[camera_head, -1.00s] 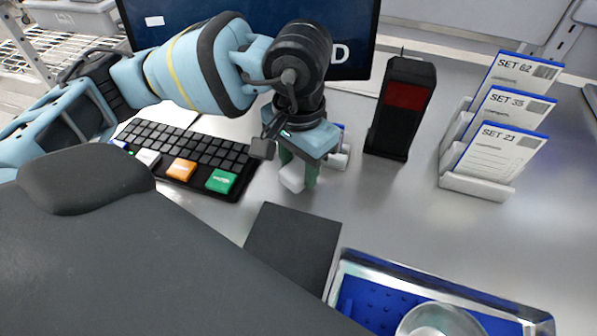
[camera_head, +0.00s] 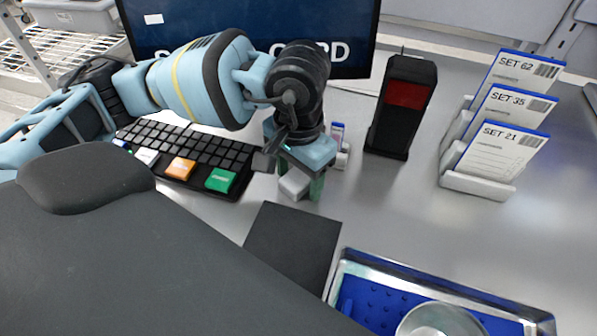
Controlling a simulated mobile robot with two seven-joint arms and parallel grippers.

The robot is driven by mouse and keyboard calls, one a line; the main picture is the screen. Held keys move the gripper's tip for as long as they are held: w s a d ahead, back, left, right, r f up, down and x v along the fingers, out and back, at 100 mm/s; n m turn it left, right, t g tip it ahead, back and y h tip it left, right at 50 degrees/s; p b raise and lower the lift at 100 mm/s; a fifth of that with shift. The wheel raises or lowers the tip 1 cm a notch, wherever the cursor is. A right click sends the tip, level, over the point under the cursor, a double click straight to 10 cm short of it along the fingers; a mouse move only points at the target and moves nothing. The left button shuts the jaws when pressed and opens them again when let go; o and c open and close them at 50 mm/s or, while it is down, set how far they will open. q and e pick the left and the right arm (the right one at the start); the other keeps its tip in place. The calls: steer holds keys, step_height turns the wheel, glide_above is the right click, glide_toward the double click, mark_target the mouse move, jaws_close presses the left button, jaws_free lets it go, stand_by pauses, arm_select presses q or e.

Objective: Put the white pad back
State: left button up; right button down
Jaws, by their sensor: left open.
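The white pad (camera_head: 293,185) is a small white block low over or on the grey bench, right of the keyboard. My left gripper (camera_head: 299,186) reaches over it from above, with its green fingers on either side of the pad. The jaws are open. The gripper hides the pad's upper part, and I cannot tell whether a finger touches it. My right gripper is not in view.
A small white holder with a blue-topped item (camera_head: 338,141) stands just behind the gripper. A black device with a red panel (camera_head: 404,98), card stands (camera_head: 478,186), a keyboard (camera_head: 221,181), a dark mat (camera_head: 291,243) and a blue-lined tray (camera_head: 355,266) surround it.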

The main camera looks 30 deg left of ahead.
mark_target(299, 176)
arm_select(q)
steer(key=shift+r, duration=0.15)
step_height(299, 176, up, 12)
steer(key=shift+w, duration=0.15)
stand_by(0.8)
